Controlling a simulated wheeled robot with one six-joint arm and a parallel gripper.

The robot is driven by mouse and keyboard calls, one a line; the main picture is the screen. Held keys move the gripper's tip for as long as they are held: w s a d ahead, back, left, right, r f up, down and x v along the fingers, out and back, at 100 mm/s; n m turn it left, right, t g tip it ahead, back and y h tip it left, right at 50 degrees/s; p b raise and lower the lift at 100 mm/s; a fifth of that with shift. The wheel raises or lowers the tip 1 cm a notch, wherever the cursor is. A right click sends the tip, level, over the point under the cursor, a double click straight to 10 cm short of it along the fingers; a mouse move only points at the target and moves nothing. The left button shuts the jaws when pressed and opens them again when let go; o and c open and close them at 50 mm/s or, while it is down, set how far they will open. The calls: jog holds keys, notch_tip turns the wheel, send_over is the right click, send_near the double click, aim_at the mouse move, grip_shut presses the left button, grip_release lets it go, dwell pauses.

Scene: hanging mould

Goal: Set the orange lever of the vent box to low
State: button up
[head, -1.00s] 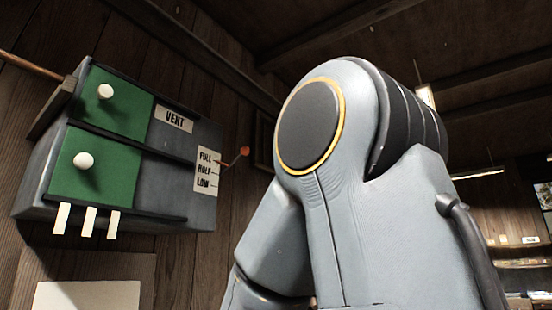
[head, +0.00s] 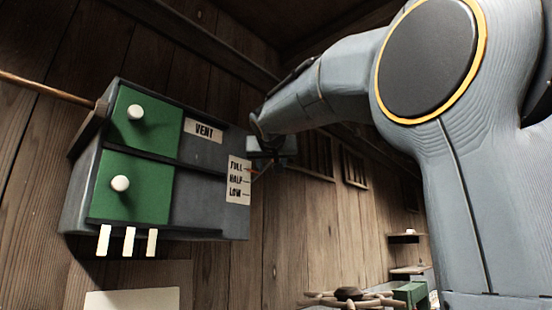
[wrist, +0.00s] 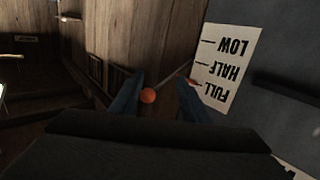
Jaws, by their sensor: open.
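The grey vent box (head: 215,205) hangs on the wood wall at the left. Its white label (head: 238,180) reads FULL, HALF, LOW from top to bottom; in the wrist view the label (wrist: 222,65) appears upside down. The lever's orange pointer (wrist: 192,82) stands beside the FULL mark. Its thin rod leads to an orange ball knob (wrist: 148,96). My gripper (wrist: 160,88) is open, with one blue finger on each side of the knob in the picture; contact cannot be told. In the head view my gripper (head: 270,163) is right of the label and small, and hides most of the lever.
Two green panels with white knobs (head: 120,184) cover the box's left part. White tabs (head: 127,241) hang below it. A wooden rod (head: 45,84) meets its upper left. A round handwheel-like thing (head: 348,296) is at bottom centre.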

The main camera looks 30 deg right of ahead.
notch_tip(320, 180, up, 5)
jog(key=s, duration=0.2)
jog(key=shift+t+h, duration=0.4)
jog(key=shift+d+p+x, duration=0.1)
jog(key=shift+p+x, duration=1)
jog(key=shift+x, duration=0.95)
jog(key=shift+d+p+x, duration=0.15)
jog(key=shift+p+x, duration=0.95)
jog(key=shift+x, duration=0.9)
jog(key=shift+s+r, duration=0.15)
grip_shut()
